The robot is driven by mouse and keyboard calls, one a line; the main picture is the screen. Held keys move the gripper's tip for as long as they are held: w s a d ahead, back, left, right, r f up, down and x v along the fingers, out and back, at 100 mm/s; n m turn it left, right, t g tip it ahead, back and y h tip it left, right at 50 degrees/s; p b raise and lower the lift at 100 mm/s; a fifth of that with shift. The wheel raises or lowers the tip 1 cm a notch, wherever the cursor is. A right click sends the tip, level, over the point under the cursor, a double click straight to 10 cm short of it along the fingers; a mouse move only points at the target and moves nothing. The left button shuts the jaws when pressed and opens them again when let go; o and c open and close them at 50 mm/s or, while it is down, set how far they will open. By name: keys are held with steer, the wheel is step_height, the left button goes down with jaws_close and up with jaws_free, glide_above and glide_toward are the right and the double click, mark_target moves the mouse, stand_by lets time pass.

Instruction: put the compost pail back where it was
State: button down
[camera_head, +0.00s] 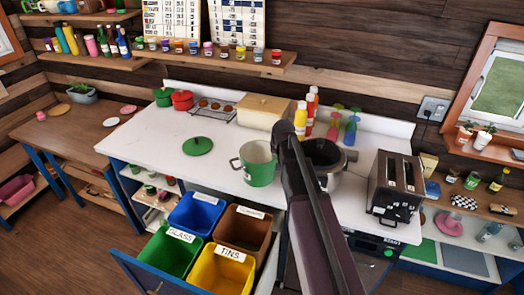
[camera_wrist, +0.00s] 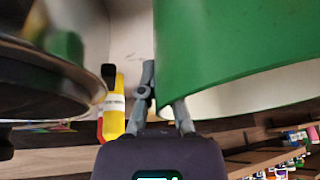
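The compost pail (camera_head: 257,170) is green with a pale inside and a side handle. It is upright at the front of the white counter; I cannot tell whether its base touches the top. Its green wall (camera_wrist: 240,45) fills the upper right of the wrist view. My gripper (camera_head: 283,142) is at the pail's right side. In the wrist view its fingers (camera_wrist: 163,105) straddle the pail's wall at the rim, one outside and one partly hidden behind the wall, and look closed on it. A green lid (camera_head: 198,146) lies on the counter left of the pail.
A dark pot (camera_head: 326,158) stands close right of my gripper, with a toaster (camera_head: 394,185) beyond. Bottles (camera_head: 305,115) and a bread box (camera_head: 264,111) stand behind. An open drawer of colored bins (camera_head: 195,213) sits below the front edge.

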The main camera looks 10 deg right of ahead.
mark_target(265, 141)
steer(key=w, duration=0.3)
steer(key=w+a, duration=0.1)
steer(key=w, duration=0.3)
steer(key=w+f+b, duration=0.1)
steer(key=w, duration=0.3)
steer(key=shift+w+a, duration=0.1)
steer(key=shift+a, duration=0.1)
steer(key=shift+b+x, duration=1.8)
steer(key=shift+x, duration=0.15)
steer(key=shift+f, duration=0.1)
steer(key=shift+f, duration=0.1)
steer(key=c, duration=0.8)
jaws_free()
